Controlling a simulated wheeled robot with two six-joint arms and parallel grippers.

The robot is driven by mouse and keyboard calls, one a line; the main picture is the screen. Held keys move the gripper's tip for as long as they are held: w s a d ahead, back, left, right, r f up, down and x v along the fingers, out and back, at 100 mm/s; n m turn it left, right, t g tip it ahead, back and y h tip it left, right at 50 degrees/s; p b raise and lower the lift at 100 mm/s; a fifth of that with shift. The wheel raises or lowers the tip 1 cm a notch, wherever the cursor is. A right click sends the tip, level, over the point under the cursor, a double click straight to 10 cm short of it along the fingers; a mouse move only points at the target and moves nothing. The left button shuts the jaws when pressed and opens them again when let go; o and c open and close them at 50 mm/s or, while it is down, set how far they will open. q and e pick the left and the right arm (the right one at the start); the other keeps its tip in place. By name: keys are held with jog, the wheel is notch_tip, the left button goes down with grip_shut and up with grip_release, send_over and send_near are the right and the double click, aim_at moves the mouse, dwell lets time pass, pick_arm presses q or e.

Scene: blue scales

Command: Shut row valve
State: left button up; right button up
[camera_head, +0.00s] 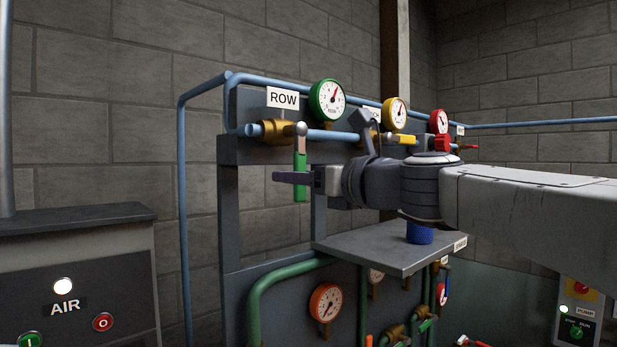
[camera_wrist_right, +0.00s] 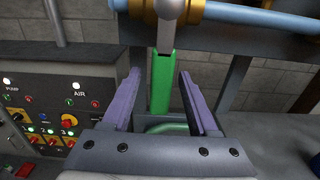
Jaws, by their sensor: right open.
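The ROW valve is a brass body (camera_head: 277,131) on the blue pipe under the ROW sign (camera_head: 283,99). Its green handle (camera_head: 300,163) hangs straight down, across the pipe's line. My right gripper (camera_head: 293,178) reaches in from the right at the handle's lower half; one finger hides part of the handle. In the right wrist view, the green handle (camera_wrist_right: 161,85) stands between the two purple-grey fingers of my right gripper (camera_wrist_right: 159,82), with gaps on both sides. The fingers are open. My left gripper is not in view.
A green-rimmed gauge (camera_head: 327,100) sits just right of the valve. A yellow gauge (camera_head: 395,113) and a red gauge (camera_head: 438,122) follow along the pipe. A grey shelf (camera_head: 365,248) with a blue object (camera_head: 419,233) lies below my arm. An AIR cabinet (camera_head: 80,270) stands left.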

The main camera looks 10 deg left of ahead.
jog(key=b+v, duration=0.3)
jog(key=v, duration=0.7)
jog(key=shift+s+d+b, duration=0.2)
jog(key=shift+s+b, duration=0.05)
jog(key=shift+b, duration=0.15)
